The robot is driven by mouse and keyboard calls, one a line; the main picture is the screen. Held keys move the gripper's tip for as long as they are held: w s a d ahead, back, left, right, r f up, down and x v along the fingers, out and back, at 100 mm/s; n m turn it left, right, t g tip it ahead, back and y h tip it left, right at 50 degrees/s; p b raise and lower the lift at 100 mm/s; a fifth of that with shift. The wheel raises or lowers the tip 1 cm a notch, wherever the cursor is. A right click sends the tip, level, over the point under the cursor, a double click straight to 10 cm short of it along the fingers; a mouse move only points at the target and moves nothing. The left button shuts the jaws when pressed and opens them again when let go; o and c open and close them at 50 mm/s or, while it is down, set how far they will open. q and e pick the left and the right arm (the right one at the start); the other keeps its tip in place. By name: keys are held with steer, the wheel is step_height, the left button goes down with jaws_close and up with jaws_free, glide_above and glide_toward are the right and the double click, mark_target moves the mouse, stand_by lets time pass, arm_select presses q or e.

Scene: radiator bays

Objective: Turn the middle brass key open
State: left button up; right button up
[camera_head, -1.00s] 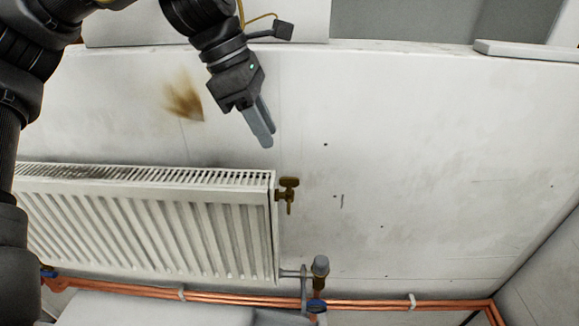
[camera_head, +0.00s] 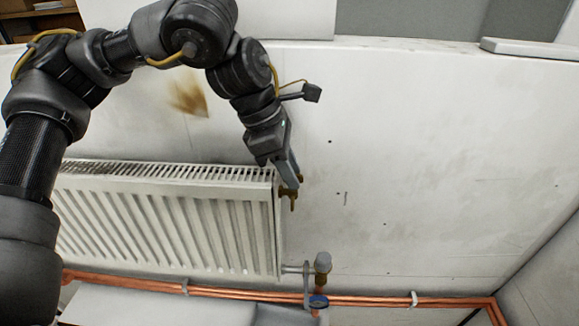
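A brass key (camera_head: 292,195) sits at the upper right corner of the white radiator (camera_head: 170,222). It is the only brass key that shows. My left gripper (camera_head: 293,178) comes down from above, its fingertips at the key and covering part of its top. From this angle the fingers look like one grey bar, so I cannot tell whether they are open, shut, or touching the key. My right gripper is not in view.
A grey-capped valve (camera_head: 322,263) stands below the radiator's right end. Copper pipes (camera_head: 390,300) run along the wall's foot. The wall (camera_head: 430,160) to the right of the key is clear.

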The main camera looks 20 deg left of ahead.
arm_select(q)
jaws_close()
steer(key=n+t+b, duration=0.1)
steer(key=n, duration=0.1)
steer(key=shift+s+f+n+b, duration=0.1)
steer(key=shift+s+n+b, duration=0.05)
steer(key=shift+n+b, duration=0.2)
steer(key=n+y, duration=0.1)
steer(key=n, duration=0.1)
steer(key=n+t+b, duration=0.1)
steer(key=n, duration=0.2)
steer(key=shift+s+d+n+t+y, duration=0.1)
steer(key=shift+n+t+y, duration=0.2)
steer(key=shift+y, duration=0.1)
steer(key=n+y, duration=0.1)
steer(key=n, duration=0.1)
steer(key=n+y+b, duration=0.1)
steer(key=n, duration=0.2)
steer(key=shift+s+d+n+t+b, duration=0.1)
steer(key=shift+d+n+t+b, duration=0.05)
steer(key=shift+n+t+b, duration=0.2)
steer(key=shift+o, duration=0.2)
jaws_free()
